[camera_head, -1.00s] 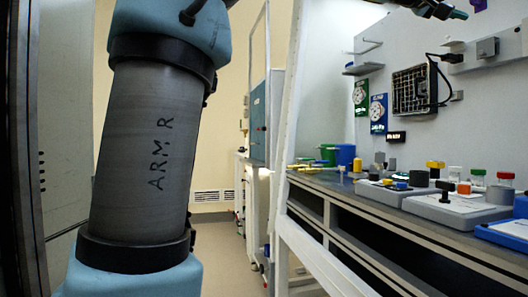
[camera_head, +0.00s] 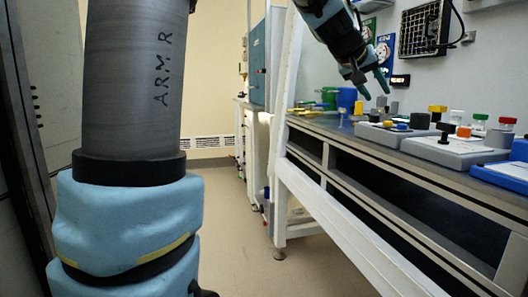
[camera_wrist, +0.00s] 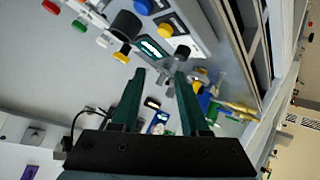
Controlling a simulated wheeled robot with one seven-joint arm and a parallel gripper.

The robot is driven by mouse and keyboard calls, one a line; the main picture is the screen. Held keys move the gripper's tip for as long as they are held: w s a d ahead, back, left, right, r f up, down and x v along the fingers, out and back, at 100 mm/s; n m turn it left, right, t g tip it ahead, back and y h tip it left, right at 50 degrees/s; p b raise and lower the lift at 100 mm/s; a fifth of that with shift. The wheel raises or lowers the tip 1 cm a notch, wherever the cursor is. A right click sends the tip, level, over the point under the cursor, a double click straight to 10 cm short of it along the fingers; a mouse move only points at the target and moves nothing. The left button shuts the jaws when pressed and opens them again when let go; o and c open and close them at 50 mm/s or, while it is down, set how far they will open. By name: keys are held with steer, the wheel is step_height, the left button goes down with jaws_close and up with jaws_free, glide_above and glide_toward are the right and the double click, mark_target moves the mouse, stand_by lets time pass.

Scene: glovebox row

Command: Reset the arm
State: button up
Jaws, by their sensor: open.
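My gripper (camera_head: 372,88) hangs in the air above the workbench, at the upper right of the head view, its green fingers pointing down and right. In the wrist view my gripper (camera_wrist: 158,80) shows two green fingers apart with nothing between them. The large arm segment marked "ARM R" at the left of the head view is my own arm.
A bench (camera_head: 400,172) carries grey boxes with coloured knobs (camera_head: 458,148), a blue tray (camera_head: 505,175) and a blue container (camera_head: 346,99). A white frame post (camera_head: 282,130) stands at its left end. A black grid panel (camera_head: 424,28) hangs on the wall. The floor aisle (camera_head: 235,230) looks clear.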

steer(key=s+a+f+n+g+y, duration=0.15)
steer(key=a+f+y, duration=0.35)
steer(key=a+f, duration=1.35)
steer(key=s+a+f+n+g+y, duration=0.2)
steer(key=s+a+f+g+y, duration=0.2)
steer(key=s+a+f, duration=1.1)
step_height(320, 180, up, 23)
steer(key=w+p, duration=0.1)
steer(key=p, duration=2.1)
steer(key=shift+a+r, duration=0.15)
steer(key=shift+a, duration=0.15)
